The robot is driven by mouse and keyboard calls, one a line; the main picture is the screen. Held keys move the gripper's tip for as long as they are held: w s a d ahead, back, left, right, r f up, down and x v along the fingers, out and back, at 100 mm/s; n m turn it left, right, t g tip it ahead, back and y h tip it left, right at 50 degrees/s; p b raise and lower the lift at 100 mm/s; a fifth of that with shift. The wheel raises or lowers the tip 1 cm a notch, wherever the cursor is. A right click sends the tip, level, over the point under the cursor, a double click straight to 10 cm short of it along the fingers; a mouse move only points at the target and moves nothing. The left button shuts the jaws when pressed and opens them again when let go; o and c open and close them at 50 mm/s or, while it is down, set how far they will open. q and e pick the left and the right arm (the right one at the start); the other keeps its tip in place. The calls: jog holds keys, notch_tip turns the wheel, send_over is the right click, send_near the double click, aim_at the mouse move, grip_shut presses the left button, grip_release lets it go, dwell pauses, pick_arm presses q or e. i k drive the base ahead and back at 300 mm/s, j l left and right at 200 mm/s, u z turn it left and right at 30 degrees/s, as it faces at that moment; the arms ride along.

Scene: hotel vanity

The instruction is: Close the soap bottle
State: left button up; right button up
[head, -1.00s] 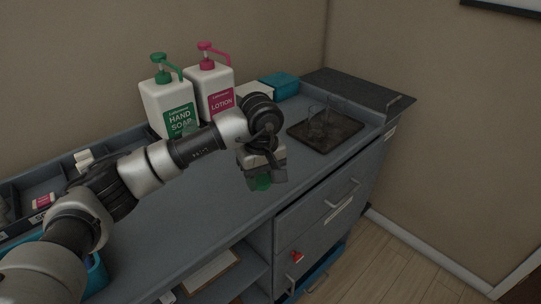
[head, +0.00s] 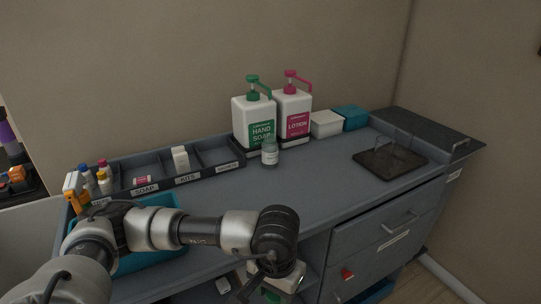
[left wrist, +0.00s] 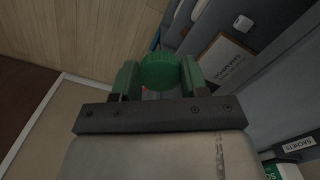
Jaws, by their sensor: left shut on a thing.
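A small translucent bottle (head: 270,154) with a pale label stands upright on the vanity counter, in front of the white hand soap pump bottle (head: 246,108). Its neck looks bare. My left gripper (left wrist: 158,78) is shut on a round green ribbed cap (left wrist: 160,70), held between its two green fingertips in the left wrist view. In the head view my left gripper (head: 270,293) is low, at the bottom edge, in front of the counter and well apart from the small bottle; the cap is barely seen there. My right gripper is not in view.
A lotion pump bottle (head: 294,116), a white box (head: 326,124) and a teal box (head: 350,117) stand along the back. A labelled divided tray (head: 207,178) lies left, a dark tray (head: 391,164) right. The counter (head: 325,182) between is clear.

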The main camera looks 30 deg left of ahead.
aim_at(269, 147)
jog(key=u, duration=1.6)
jog(key=i+l, duration=0.1)
jog(key=l, duration=0.85)
jog(key=i+l, duration=0.15)
jog(key=l, duration=0.35)
